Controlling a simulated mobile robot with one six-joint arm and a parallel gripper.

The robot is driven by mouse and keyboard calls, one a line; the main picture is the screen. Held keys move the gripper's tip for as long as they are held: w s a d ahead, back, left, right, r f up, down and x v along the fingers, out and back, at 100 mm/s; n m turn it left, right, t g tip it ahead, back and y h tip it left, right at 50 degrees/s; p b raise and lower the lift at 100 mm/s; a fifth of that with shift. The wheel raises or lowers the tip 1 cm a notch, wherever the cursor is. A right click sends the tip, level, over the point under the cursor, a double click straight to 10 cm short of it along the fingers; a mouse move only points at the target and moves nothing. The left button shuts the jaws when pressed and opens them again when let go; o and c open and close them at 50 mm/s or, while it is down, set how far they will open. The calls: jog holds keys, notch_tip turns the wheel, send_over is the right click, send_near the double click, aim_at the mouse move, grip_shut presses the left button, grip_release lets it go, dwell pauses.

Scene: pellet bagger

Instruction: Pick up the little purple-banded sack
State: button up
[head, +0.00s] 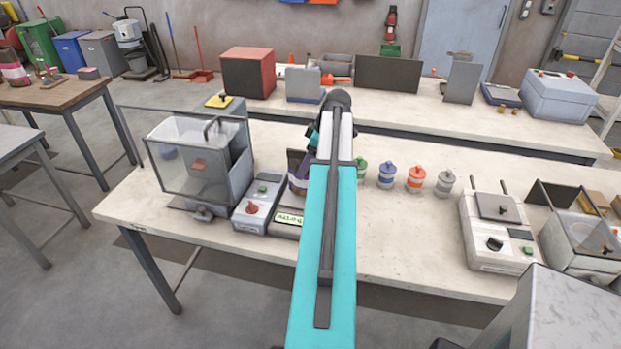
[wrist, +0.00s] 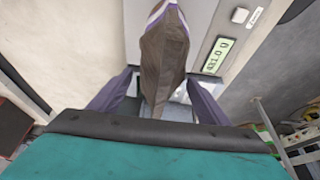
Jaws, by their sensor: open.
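The little purple-banded sack (head: 297,172) stands on a scale (head: 286,225) on the near bench, partly hidden behind my arm in the head view. In the wrist view the brown sack (wrist: 163,55) shows close up, with its white and purple band at the top edge of the picture. My gripper (wrist: 161,82) is open, with one finger on each side of the sack. Gaps show between the sack and both fingers in that view. The scale's lit display (wrist: 216,55) is beside the sack. The fingertips are hard to make out in the head view.
A clear-sided hopper (head: 195,165) and a control box with a red knob (head: 253,208) stand left of the scale. Several small colour-banded containers (head: 415,180) stand right of my arm. A sealer-like machine (head: 497,235) is further right. Bare bench lies between them.

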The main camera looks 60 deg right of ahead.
jog(key=c, duration=1.7)
jog(key=shift+c, duration=0.2)
jog(key=shift+r, duration=0.15)
jog(key=shift+r+b, duration=0.95)
jog(key=shift+r, duration=0.55)
jog(key=s+a+r+b, duration=0.1)
jog(key=s+a+b, duration=0.1)
jog(key=s, duration=0.5)
jog(key=s+a+b, duration=0.2)
jog(key=s+a, duration=0.2)
jog(key=s, duration=0.3)
jog(key=shift+s+r+b, duration=0.4)
jog(key=shift+a, duration=0.1)
